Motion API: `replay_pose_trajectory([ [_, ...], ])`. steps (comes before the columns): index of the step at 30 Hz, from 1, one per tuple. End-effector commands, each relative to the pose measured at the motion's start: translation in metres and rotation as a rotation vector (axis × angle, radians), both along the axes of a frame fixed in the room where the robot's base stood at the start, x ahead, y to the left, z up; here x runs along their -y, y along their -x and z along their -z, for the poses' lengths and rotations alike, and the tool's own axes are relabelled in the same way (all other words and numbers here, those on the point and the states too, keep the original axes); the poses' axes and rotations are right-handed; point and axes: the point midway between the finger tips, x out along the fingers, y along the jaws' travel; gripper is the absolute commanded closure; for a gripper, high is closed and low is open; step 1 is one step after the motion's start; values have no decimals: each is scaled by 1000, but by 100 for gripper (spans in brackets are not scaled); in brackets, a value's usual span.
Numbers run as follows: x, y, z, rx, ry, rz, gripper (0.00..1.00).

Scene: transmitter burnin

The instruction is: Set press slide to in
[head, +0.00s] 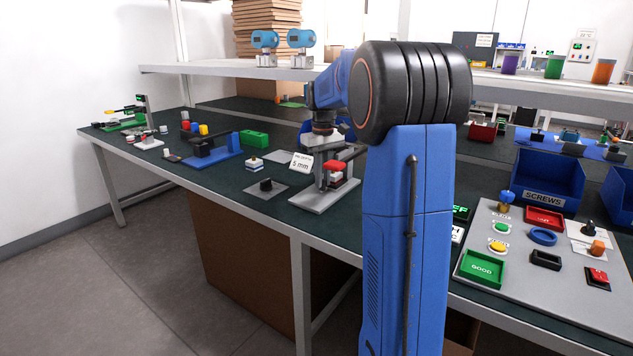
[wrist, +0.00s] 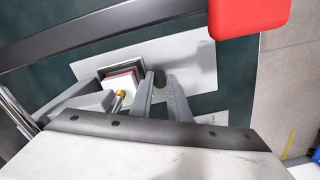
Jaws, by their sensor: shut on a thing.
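A small press with a light grey base (head: 322,198) and a red-topped part (head: 335,167) stands on the bench in the head view. My gripper (head: 322,138) is at the press, partly hidden by the press and my arm. In the wrist view my gripper's two fingers (wrist: 162,92) are close together, with a dark rounded knob (wrist: 160,78) at their tips. A block with red and white layers (wrist: 124,82) and a brass-coloured pin (wrist: 118,100) lie just left of the fingers. Which of these is the slide, and its position, I cannot tell.
A red part (wrist: 248,14) is close to the wrist camera. A "5 mm" sign (head: 302,162) and a black knob on a grey plate (head: 266,185) are left of the press. A shelf (head: 230,68) runs above the bench. A button panel (head: 540,285) is at right.

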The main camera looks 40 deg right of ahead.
Motion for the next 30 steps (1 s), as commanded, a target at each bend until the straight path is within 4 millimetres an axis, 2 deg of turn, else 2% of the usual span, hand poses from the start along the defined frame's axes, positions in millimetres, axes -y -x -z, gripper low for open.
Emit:
replay_pose_trajectory([
  [7,4,-2,-2,8,7,2,100],
  [8,4,-2,-2,9,8,2,77],
  [9,4,-2,-2,8,8,2,68],
  [10,3,-2,-2,8,7,2,65],
  [20,2,-2,-6,6,5,2,65],
  [23,2,-2,-17,7,5,2,65],
  [30,3,-2,-62,8,6,2,65],
])
